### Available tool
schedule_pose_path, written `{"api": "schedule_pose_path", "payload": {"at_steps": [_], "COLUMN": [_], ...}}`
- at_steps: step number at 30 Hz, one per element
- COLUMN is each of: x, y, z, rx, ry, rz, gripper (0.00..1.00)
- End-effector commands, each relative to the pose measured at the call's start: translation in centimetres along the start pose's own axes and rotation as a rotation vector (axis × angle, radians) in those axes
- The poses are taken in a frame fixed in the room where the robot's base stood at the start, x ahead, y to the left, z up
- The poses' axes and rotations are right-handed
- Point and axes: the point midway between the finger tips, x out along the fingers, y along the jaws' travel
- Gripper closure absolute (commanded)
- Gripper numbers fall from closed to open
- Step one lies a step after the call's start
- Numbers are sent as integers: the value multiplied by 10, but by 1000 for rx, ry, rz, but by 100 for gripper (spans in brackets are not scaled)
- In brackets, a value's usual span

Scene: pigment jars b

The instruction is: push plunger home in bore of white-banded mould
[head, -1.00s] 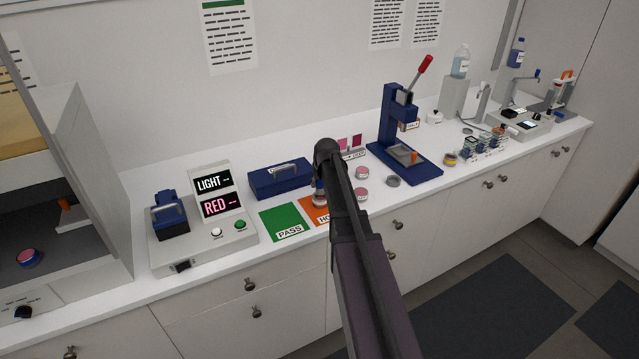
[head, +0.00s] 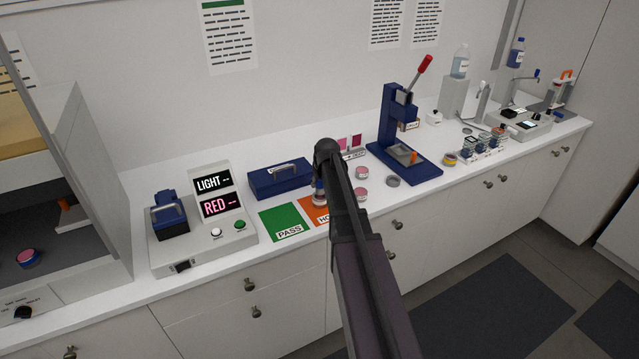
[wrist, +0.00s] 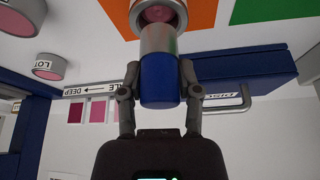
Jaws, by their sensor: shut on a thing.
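The plunger (wrist: 158,78), with a blue lower part and a silver end, is gripped between the fingers of my gripper (wrist: 158,90) in the wrist view. Its silver end points to the top of that picture and overlaps the edge of the mould (wrist: 163,13). The mould has a pale rim and a pink interior, and is cut by the frame edge. I cannot tell how far the plunger is in the bore. In the head view, the mould (head: 319,201) stands on the orange card with the blue plunger above it, partly hidden by my arm.
The green PASS card (head: 282,222) and blue case (head: 280,178) lie left of the mould. Pink jars (head: 361,194) stand to the right, with the blue press (head: 392,125) behind. The shade strip (wrist: 98,108) stands near my gripper. A meter (head: 205,245) is further left.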

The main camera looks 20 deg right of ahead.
Motion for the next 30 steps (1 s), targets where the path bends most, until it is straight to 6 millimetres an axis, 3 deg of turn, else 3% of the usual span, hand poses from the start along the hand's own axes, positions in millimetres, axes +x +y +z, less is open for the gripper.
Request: {"api": "schedule_pose_path", "payload": {"at_steps": [30], "x": [15], "y": [0], "z": [6], "rx": [0], "ry": [0], "rz": [0], "gripper": [100]}}
